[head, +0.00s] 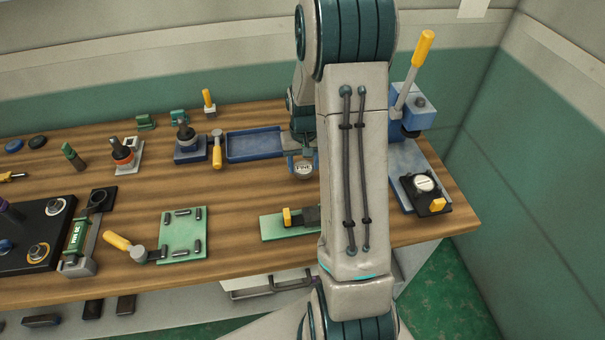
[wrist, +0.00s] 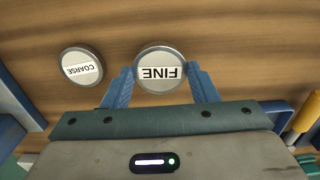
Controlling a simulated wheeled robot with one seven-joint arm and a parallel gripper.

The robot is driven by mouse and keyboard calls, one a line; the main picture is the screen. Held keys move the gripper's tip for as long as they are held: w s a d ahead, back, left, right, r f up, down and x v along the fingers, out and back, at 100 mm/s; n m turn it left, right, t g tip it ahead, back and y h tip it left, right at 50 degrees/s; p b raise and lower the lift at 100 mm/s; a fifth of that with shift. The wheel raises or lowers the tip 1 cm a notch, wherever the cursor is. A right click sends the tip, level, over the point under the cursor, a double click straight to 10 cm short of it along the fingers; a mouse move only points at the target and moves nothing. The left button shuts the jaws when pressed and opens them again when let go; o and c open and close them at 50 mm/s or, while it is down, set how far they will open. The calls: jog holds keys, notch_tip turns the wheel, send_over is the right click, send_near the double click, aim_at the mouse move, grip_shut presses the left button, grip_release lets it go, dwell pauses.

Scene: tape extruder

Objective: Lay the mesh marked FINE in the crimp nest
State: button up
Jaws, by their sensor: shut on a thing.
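The mesh marked FINE (wrist: 160,72) is a round, metal-rimmed disc with a white label, upside down in the wrist view. It also shows in the head view (head: 304,169). My gripper (wrist: 160,88) is shut on it, one blue finger on each side; in the head view my gripper (head: 302,157) is by the blue tray, partly behind my arm. A second disc marked COARSE (wrist: 82,67) lies to the left in the wrist view. I cannot tell for sure which fixture is the crimp nest; a black block with a pale round face and yellow tab (head: 425,193) sits on the press base at right.
A lever press (head: 412,105) with a yellow handle stands at the bench's right end. A blue tray (head: 255,146) is left of my gripper. A green plate with a yellow block (head: 290,222) and a pegged green plate (head: 183,236) lie nearer the front. Bare wood lies between them.

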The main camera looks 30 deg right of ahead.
aim_at(303, 168)
jog(key=shift+r+p, duration=1.55)
jog(key=shift+r, duration=1.1)
jog(key=shift+f, duration=0.1)
